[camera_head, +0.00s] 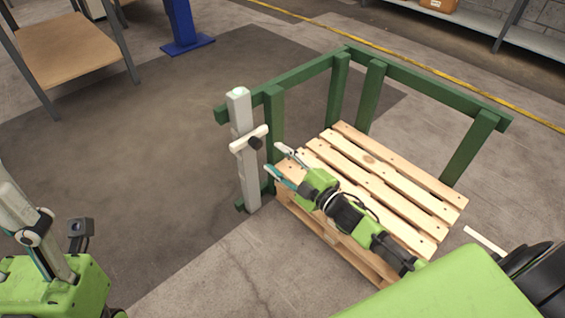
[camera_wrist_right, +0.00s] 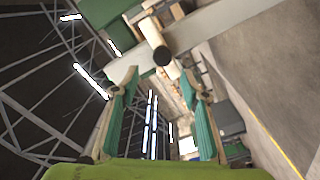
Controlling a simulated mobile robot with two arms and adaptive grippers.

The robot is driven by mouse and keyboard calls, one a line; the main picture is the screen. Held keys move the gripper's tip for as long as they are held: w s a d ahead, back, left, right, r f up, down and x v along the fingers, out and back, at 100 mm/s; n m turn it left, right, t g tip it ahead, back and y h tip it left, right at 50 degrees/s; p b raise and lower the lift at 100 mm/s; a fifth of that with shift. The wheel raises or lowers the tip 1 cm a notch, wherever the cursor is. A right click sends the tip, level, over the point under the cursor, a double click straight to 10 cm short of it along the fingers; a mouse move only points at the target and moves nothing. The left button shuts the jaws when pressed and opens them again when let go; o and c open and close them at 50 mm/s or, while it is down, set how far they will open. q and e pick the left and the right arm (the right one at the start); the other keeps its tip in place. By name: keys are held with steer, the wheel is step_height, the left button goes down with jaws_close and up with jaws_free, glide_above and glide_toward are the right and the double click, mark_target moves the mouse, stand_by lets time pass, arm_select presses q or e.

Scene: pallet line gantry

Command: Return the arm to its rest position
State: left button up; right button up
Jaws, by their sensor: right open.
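My right gripper (camera_head: 274,160) is open and empty above the near left end of the wooden pallet (camera_head: 378,190). Its fingertips point left towards a grey post (camera_head: 246,165) with a white crossbar (camera_head: 249,139) and a dark round knob (camera_head: 255,143). In the right wrist view, the knob (camera_wrist_right: 162,56) shows between and beyond the open fingers (camera_wrist_right: 159,92), with a gap to both. My left gripper (camera_head: 30,230) is at the lower left edge, partly cut off; its opening cannot be judged.
A green frame (camera_head: 415,83) stands around the pallet's far sides. A wooden-topped table (camera_head: 67,48) and a blue column (camera_head: 181,22) stand at the upper left. A shelf (camera_head: 535,40) is at the upper right. The dark floor (camera_head: 130,140) left of the post is clear.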

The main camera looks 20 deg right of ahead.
steer(key=shift+v, duration=0.8)
